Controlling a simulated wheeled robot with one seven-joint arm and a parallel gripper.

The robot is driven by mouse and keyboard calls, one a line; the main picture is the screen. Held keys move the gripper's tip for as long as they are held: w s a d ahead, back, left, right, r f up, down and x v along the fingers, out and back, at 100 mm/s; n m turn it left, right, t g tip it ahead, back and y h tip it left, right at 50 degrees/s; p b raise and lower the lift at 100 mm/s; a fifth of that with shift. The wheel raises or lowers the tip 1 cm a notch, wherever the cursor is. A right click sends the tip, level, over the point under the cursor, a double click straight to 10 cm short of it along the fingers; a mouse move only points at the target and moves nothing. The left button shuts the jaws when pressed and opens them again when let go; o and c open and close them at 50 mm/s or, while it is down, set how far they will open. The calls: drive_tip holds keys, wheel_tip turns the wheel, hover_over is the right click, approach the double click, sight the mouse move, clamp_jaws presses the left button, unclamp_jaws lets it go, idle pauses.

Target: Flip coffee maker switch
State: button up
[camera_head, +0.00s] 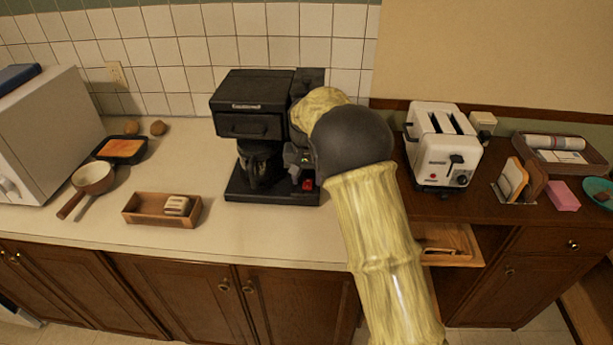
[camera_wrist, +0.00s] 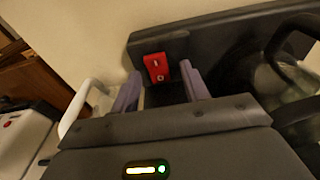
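The black coffee maker (camera_head: 252,96) stands upright on the pale counter against the tiles. Its red rocker switch (camera_head: 308,185) is low at the right of its base. In the wrist view the switch (camera_wrist: 157,68) shows I and O marks on the dark base. My gripper (camera_head: 296,168) points down beside the coffee maker's right side, just above the switch. In the wrist view my gripper's two purple-grey fingers (camera_wrist: 160,74) are apart, with the switch appearing between and beyond them. I cannot tell if a finger touches the switch. My arm hides the coffee maker's right side.
A white toaster (camera_head: 440,148) stands to the right on the brown counter. A wooden box (camera_head: 150,210) lies at left, near a pan (camera_head: 93,178). An open drawer (camera_head: 450,243) juts out below the right counter. Bare counter lies before the coffee maker.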

drive_tip(key=shift+d, duration=0.3)
drive_tip(key=shift+s+a+r, duration=0.15)
drive_tip(key=shift+a+r, duration=0.05)
drive_tip(key=shift+r, duration=0.4)
wheel_tip(320, 180, up, 16)
drive_tip(key=s, duration=0.2)
drive_tip(key=s+d+f+p, duration=0.3)
drive_tip(key=s+d+f, duration=0.2)
drive_tip(key=s+d, duration=0.55)
drive_tip(key=s+d+f+p, duration=0.1)
drive_tip(key=s+d+f, duration=0.2)
drive_tip(key=s, duration=0.5)
drive_tip(key=s+d+f+t, duration=0.1)
drive_tip(key=s+d+f, duration=0.2)
drive_tip(key=s, duration=0.5)
drive_tip(key=shift+d+f+p, duration=0.2)
drive_tip(key=shift+d+p, duration=0.15)
drive_tip(key=shift+d, duration=0.2)
